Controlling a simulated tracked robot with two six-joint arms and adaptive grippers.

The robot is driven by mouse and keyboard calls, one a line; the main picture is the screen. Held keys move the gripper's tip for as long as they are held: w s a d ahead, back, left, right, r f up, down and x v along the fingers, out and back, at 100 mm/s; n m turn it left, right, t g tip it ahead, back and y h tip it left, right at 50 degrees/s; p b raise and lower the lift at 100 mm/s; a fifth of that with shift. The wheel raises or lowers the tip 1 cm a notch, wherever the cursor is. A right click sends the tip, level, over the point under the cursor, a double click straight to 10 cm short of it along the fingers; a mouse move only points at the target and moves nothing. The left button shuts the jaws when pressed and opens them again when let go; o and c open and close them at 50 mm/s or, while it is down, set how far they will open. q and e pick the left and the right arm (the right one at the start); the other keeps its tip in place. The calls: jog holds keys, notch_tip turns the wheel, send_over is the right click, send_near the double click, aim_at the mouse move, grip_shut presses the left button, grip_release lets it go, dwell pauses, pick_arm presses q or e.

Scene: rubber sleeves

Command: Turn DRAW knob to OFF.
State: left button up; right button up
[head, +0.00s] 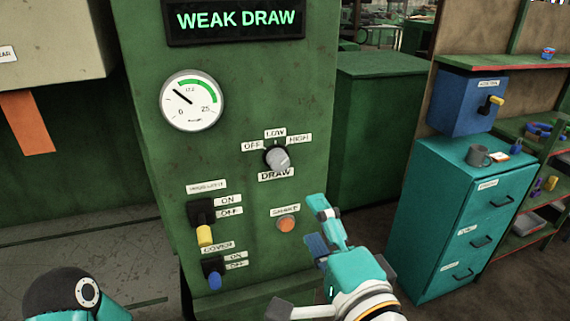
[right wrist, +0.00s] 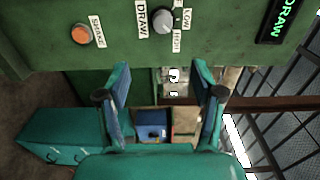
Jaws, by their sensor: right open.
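The DRAW knob (head: 278,158) is a round grey knob on the green panel, with OFF at its left, LOW above and HIGH at its right. I cannot tell for sure which label its mark points to. It also shows at the top of the right wrist view (right wrist: 163,22). My right gripper (head: 316,222) is open and empty, below and right of the knob and apart from it. Its two fingers stand wide apart in the right wrist view (right wrist: 162,82). Only a piece of my left arm shows at lower left; its gripper is out of view.
The display (head: 236,20) reads WEAK DRAW, above a round gauge (head: 192,101). Below the knob is an orange button (head: 286,224); at lower left are yellow (head: 205,236) and blue (head: 214,281) levers. A teal cabinet (head: 460,220) stands at right.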

aim_at(282, 166)
jog(key=p+x, duration=0.4)
jog(key=x, duration=1.2)
jog(key=shift+w+a+r, duration=0.1)
jog(key=shift+w, duration=0.25)
jog(key=c, duration=1.1)
jog(key=shift+c, duration=0.2)
